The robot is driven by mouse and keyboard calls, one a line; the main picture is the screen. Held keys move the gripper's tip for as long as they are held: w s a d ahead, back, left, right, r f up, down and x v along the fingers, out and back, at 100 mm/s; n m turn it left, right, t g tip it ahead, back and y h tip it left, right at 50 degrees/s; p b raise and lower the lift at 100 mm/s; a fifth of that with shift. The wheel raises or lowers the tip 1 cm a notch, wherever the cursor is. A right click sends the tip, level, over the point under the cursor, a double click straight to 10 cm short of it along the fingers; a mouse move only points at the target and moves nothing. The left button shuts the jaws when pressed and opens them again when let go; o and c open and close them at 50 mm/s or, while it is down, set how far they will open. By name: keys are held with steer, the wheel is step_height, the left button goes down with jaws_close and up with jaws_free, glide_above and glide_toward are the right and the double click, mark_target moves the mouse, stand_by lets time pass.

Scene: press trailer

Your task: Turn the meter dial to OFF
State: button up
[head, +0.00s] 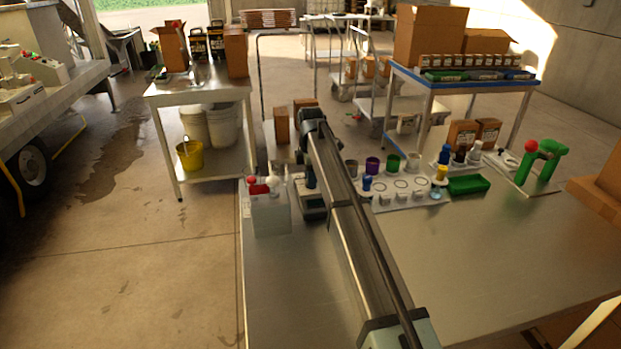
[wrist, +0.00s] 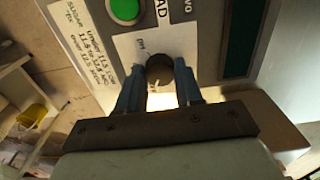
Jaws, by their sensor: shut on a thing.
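The print is too small and partly covered to read which way the dial points. My gripper (wrist: 159,74) has its two blue-grey fingers on either side of the dial and is shut on it. In the head view my gripper (head: 310,182) is down at the left end of the steel table, where my arm hides much of the meter.
A green button (wrist: 125,9) and a printed sugar label sit close to the dial. In the head view a grey box with a red knob (head: 252,181) stands just left of my gripper. Cups (head: 372,165) and a green tray (head: 468,185) stand to the right. The table's front is clear.

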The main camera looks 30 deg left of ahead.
steer(key=o, duration=1)
steer(key=shift+o, duration=0.2)
step_height(320, 180, up, 14)
steer(key=shift+f, duration=0.1)
stand_by(0.4)
